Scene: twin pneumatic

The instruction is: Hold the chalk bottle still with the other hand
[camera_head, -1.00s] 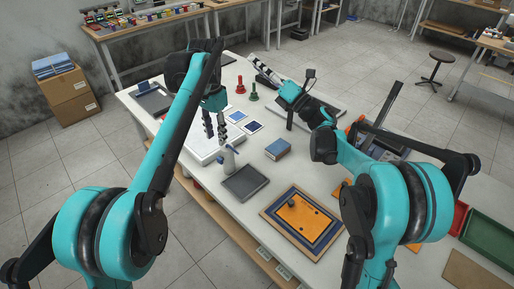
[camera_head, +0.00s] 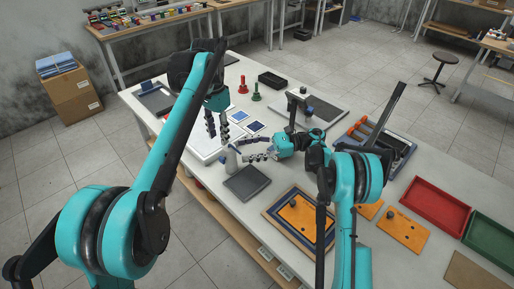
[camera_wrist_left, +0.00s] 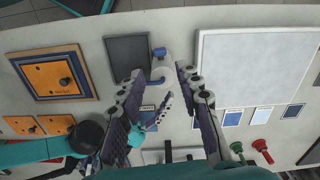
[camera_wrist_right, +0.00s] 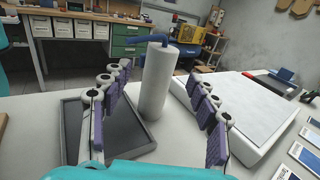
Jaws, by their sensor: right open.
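The chalk bottle (camera_head: 232,158) is a white cylinder with a blue nozzle, standing upright on the table between a dark tray and a white board. My left gripper (camera_head: 217,137) points down above and behind it, open. In the left wrist view the bottle (camera_wrist_left: 163,72) shows beyond the parted fingertips. My right gripper (camera_head: 248,148) is low and to the right of the bottle, pointing left at it. In the right wrist view the bottle (camera_wrist_right: 158,85) stands ahead, between the open fingers; neither finger appears to touch it.
The dark tray (camera_head: 247,184) lies just in front of the bottle, and the white board (camera_wrist_right: 262,105) close behind. An orange plate in a blue frame (camera_head: 301,221), red tray (camera_head: 438,206) and green tray (camera_head: 490,236) lie to the right. Red and green handles (camera_head: 243,86) stand farther back.

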